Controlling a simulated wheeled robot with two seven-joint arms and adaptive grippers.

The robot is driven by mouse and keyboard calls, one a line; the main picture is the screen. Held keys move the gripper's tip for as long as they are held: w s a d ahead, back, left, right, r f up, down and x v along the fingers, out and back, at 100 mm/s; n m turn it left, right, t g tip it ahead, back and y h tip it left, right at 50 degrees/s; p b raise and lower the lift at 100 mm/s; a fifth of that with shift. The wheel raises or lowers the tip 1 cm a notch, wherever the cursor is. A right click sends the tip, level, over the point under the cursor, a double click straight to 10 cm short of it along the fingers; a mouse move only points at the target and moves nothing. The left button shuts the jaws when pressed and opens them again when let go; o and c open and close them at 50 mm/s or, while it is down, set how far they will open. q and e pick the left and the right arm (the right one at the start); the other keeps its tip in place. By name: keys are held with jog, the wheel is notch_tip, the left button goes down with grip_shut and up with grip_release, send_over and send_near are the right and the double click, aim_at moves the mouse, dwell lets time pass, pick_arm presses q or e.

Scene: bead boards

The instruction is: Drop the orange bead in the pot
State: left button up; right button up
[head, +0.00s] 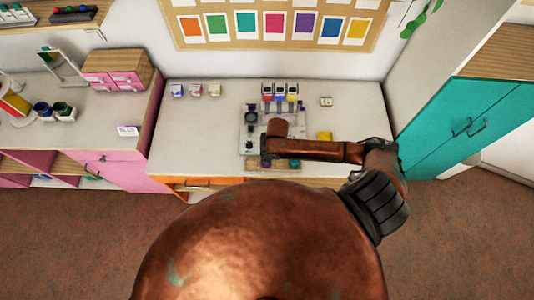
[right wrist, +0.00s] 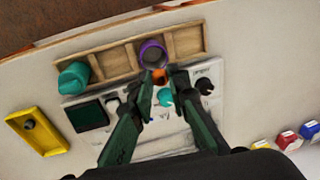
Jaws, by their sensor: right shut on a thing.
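In the right wrist view, my right gripper (right wrist: 157,88) has its two dark green fingers closed on a small orange bead (right wrist: 160,77). The bead is at the fingertips, right beside the near rim of a purple pot (right wrist: 152,54). The pot stands in a wooden compartment tray, and its open mouth looks dark inside. I cannot tell the bead's height above the rim. In the head view the purple pot (head: 266,162) shows small below my right wrist, which hides the bead and fingertips. My left gripper is not in view.
A teal cylinder (right wrist: 73,77) sits in the left part of the wooden tray (right wrist: 112,64). A pale board (right wrist: 88,114) with knobs and a dark square lies beside the tray. A yellow tray (right wrist: 37,130) holds a dark round piece. Small coloured boxes (right wrist: 287,138) stand at right.

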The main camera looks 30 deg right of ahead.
notch_tip(320, 180, down, 2)
jog(key=shift+f+b, duration=0.15)
jog(key=shift+b, duration=1.05)
jog(key=shift+f+b, duration=0.35)
jog(key=shift+f, duration=0.8)
jog(key=shift+a+p, duration=0.1)
jog(key=shift+p, duration=1)
jog(key=shift+f+p, duration=0.25)
jog(key=shift+p, duration=0.05)
jog(key=shift+p, duration=0.55)
dwell(0.4)
jog(key=o, duration=0.8)
jog(key=shift+o, duration=0.3)
jog(key=o, duration=0.4)
jog(key=shift+c, duration=0.2)
